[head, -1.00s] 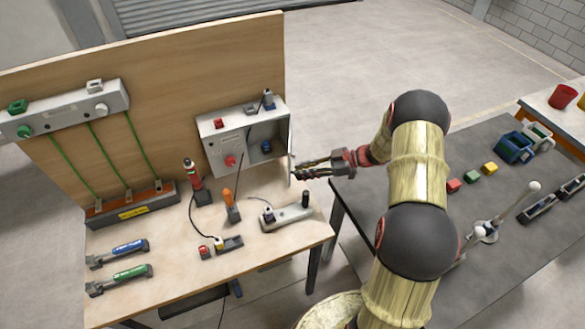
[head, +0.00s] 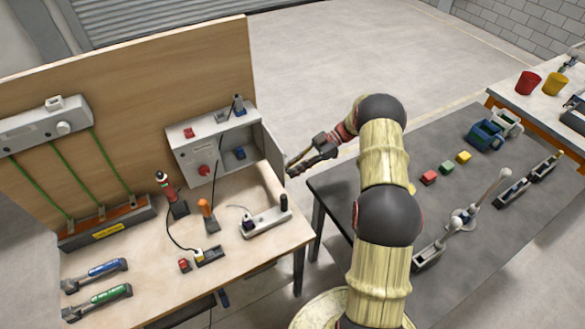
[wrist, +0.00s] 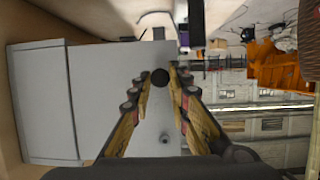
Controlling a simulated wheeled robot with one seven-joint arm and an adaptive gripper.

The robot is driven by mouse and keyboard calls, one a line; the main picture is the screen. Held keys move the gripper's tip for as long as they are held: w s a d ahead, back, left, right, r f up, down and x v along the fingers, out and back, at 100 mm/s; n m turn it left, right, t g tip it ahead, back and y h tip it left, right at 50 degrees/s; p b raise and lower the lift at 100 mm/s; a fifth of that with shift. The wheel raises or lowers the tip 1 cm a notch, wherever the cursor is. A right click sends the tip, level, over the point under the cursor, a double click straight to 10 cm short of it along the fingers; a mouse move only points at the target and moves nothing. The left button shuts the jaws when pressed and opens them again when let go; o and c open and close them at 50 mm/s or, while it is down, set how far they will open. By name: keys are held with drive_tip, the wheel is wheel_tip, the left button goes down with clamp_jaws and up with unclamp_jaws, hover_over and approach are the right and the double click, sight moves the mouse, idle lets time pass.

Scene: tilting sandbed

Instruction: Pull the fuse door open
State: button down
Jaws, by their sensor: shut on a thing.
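The grey fuse box (head: 185,158) stands on the workbench against the wooden back board. Its fuse door (head: 269,150) is hinged on the right side and stands open, swung out to the right. In the wrist view the door (wrist: 105,105) is a broad pale grey panel. A round dark knob (wrist: 160,77) on it sits between my fingertips. My gripper (head: 290,167) is at the door's outer edge, shut on the knob. The knob is hidden by my fingers in the head view.
The workbench (head: 140,275) holds a red-handled tool (head: 168,190), an orange-handled tool (head: 206,210) and a grey bar (head: 262,222) in front of the box. A dark table (head: 400,170) with small blocks stands to the right. A gap of floor separates bench and table.

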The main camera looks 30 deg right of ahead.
drive_tip(key=c, duration=1.7)
unclamp_jaws()
drive_tip(key=v, duration=1.2)
